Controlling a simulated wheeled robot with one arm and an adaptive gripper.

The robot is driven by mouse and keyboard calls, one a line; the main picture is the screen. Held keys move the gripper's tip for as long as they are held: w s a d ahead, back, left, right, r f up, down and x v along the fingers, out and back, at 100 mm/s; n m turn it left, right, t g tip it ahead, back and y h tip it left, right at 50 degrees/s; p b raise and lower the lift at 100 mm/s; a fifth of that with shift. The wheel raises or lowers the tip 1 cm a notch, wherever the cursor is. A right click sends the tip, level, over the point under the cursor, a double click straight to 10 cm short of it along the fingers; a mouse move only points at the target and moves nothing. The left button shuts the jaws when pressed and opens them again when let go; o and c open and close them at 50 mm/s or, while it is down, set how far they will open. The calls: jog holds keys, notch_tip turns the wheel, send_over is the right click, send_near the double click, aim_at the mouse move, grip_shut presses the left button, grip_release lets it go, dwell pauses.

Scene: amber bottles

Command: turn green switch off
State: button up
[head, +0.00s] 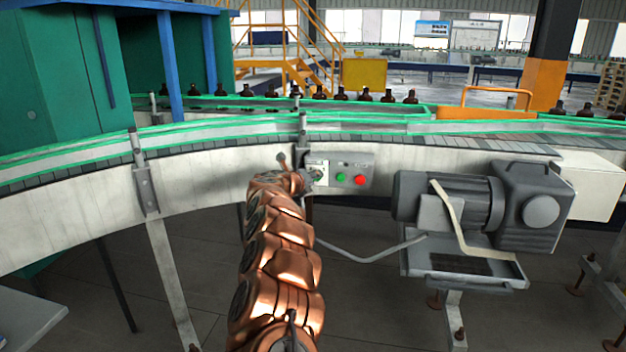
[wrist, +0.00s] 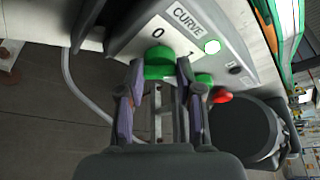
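The green switch (wrist: 159,62) is a rotary knob on a grey control box (wrist: 208,22) labelled CURVE, with a 0 and a 1 marked by it. In the wrist view my gripper (wrist: 160,68) has its two fingers apart, one on each side of the knob. A small gap seems to show at each side; I cannot tell whether either finger touches. Which mark the knob points to is unclear. In the head view my gripper (head: 304,182) is at the left end of the control box (head: 349,161), and my wrist largely hides the switch.
A green button (wrist: 204,78), a red button (wrist: 221,96) and a bright lamp (wrist: 212,46) sit close by on the box. A grey motor (head: 450,200) hangs to the right. The conveyor (head: 220,155) runs above, with amber bottles (head: 365,95) behind it.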

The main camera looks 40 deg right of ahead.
jog(key=c, duration=0.5)
jog(key=n+h, duration=0.2)
jog(key=n, duration=0.3)
jog(key=f+n+t+h, duration=0.1)
jog(key=n+h, duration=0.1)
jog(key=n, duration=0.4)
jog(key=n+h, duration=0.2)
jog(key=n, duration=0.3)
jog(key=shift+f+n+t+b, duration=0.15)
jog(key=shift+n+t+b, duration=0.2)
jog(key=shift+n+t, duration=0.35)
jog(key=o, duration=1.1)
